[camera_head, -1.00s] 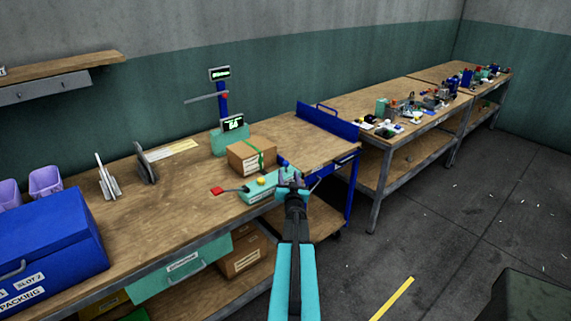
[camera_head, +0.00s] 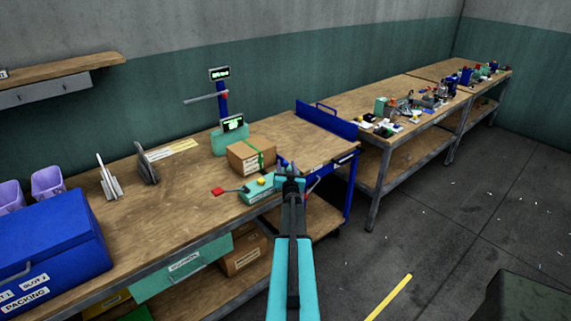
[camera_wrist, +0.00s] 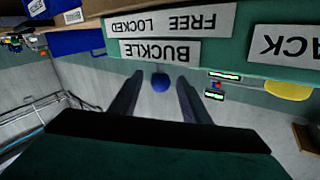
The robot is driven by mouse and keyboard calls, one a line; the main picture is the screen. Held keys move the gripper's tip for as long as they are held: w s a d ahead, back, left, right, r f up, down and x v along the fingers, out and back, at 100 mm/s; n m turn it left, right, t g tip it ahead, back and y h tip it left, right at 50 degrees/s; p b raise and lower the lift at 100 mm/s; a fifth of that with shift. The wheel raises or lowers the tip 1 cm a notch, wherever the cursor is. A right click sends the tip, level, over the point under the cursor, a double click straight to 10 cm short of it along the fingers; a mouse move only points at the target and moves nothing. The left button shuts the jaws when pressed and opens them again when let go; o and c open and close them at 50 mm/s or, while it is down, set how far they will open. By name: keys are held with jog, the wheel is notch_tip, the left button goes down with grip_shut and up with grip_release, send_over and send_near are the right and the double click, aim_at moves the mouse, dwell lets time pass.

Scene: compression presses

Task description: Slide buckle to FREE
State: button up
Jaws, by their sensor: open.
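A teal box (camera_head: 257,190) with a yellow button lies at the front edge of the bench. In the wrist view its face appears upside down, with a BUCKLE label (camera_wrist: 160,51) and a FREE / LOCKED label (camera_wrist: 170,22). A round blue knob (camera_wrist: 161,83), likely the buckle's slider, shows just below the BUCKLE label in that picture. My gripper (camera_head: 289,172) is open at the right end of the box. Its two fingers lie on either side of the knob in the wrist view; I cannot tell whether they touch it. The knob is hidden in the head view.
A cardboard carton (camera_head: 245,156) with a green strap stands just behind the box. A red pad (camera_head: 218,191) lies to its left. A blue-railed cart (camera_head: 328,124) adjoins on the right. A blue packing bin (camera_head: 50,245) stands far left.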

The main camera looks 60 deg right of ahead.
jog(key=shift+w+d, duration=0.45)
jog(key=shift+d, duration=0.1)
grip_shut()
